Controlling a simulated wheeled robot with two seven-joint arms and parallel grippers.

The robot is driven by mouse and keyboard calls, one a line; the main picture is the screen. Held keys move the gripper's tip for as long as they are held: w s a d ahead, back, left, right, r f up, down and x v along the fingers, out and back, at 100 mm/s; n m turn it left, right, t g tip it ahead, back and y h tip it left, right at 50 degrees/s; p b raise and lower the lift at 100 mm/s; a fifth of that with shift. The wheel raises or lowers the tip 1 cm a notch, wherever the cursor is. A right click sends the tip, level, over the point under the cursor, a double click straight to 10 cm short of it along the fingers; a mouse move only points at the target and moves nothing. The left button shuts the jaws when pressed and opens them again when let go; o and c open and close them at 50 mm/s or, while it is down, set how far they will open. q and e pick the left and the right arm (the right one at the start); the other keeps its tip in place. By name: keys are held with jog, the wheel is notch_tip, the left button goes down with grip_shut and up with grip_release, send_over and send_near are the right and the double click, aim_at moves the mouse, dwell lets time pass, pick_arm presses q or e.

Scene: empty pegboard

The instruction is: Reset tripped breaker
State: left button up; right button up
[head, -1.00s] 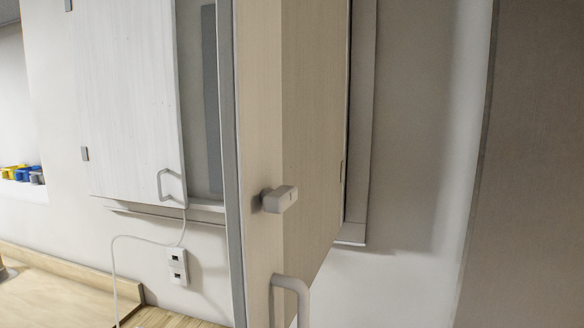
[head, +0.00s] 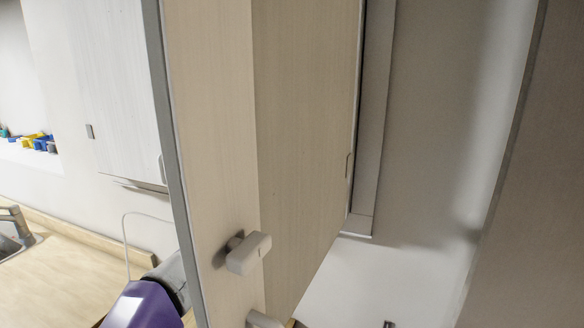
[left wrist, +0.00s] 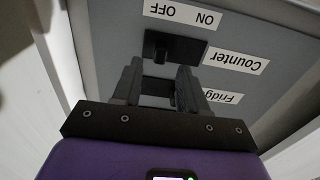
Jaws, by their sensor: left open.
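In the left wrist view the grey breaker panel (left wrist: 105,40) appears upside down. It has a white OFF/ON label (left wrist: 182,13), a Counter label (left wrist: 236,58) and a partly hidden Fridge label (left wrist: 222,96). A black breaker switch (left wrist: 160,48) sits beside the Counter label. My left gripper (left wrist: 161,75) is open, its fingers pointing at the panel just short of or at this switch; contact cannot be told. Another dark breaker shows partly between the fingers. In the head view the panel and my left gripper are hidden behind an open door. My right gripper is not in view.
The tall open wooden door (head: 305,130) with a knob (head: 248,253) fills the middle of the head view. A pale wall cabinet (head: 120,90), a wooden counter (head: 70,280) and a sink (head: 8,245) are at left.

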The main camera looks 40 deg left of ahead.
pick_arm(q)
jog(key=shift+p+x, duration=0.3)
jog(key=shift+x, duration=1.75)
grip_shut()
